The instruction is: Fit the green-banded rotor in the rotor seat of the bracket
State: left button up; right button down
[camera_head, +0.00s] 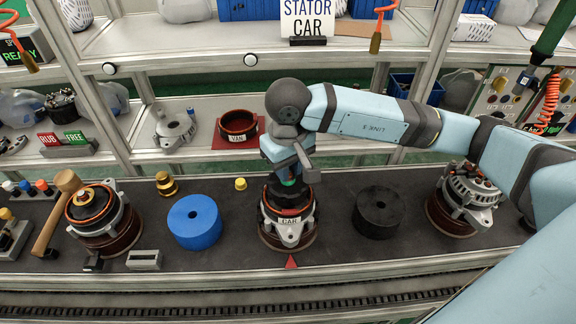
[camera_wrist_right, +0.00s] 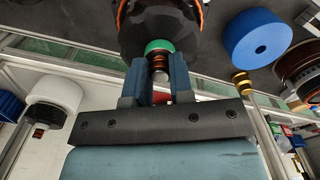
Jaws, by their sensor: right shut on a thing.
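My right gripper (camera_head: 291,172) points down over the CAR-labelled bracket (camera_head: 290,232) in the middle of the bench. It is shut on the shaft of the green-banded rotor (camera_head: 289,183). In the right wrist view, the right gripper (camera_wrist_right: 156,72) has a finger on each side of the metal shaft, and the green band (camera_wrist_right: 158,46) shows just beyond the fingertips. The rotor is in line with the bracket's opening, which has a dark ring with orange edges. The rotor seat is hidden, and I cannot tell how deep the rotor sits. My left gripper is not in view.
A blue disc (camera_head: 194,221) lies left of the bracket and a black disc (camera_head: 381,211) right of it. A mallet (camera_head: 56,205) and another bracket assembly (camera_head: 101,222) stand at left; an alternator (camera_head: 463,201) stands at right. A small yellow part (camera_head: 240,184) lies behind.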

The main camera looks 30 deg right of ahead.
pick_arm(q)
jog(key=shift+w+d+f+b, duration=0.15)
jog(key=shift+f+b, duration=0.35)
jog(key=shift+b, duration=0.3)
pick_arm(e)
jog(key=shift+f, duration=0.65)
pick_arm(q)
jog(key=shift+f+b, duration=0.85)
jog(key=shift+b, duration=0.2)
pick_arm(e)
jog(key=shift+f, duration=1)
pick_arm(q)
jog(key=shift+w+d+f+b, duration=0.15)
jog(key=shift+b, duration=0.35)
pick_arm(e)
jog(key=shift+f, duration=0.45)
jog(key=c, duration=0.9)
grip_release()
jog(key=shift+s+f, duration=0.1)
jog(key=shift+f, duration=0.1)
notch_tip(320, 180, up, 14)
jog(key=shift+r, duration=0.1)
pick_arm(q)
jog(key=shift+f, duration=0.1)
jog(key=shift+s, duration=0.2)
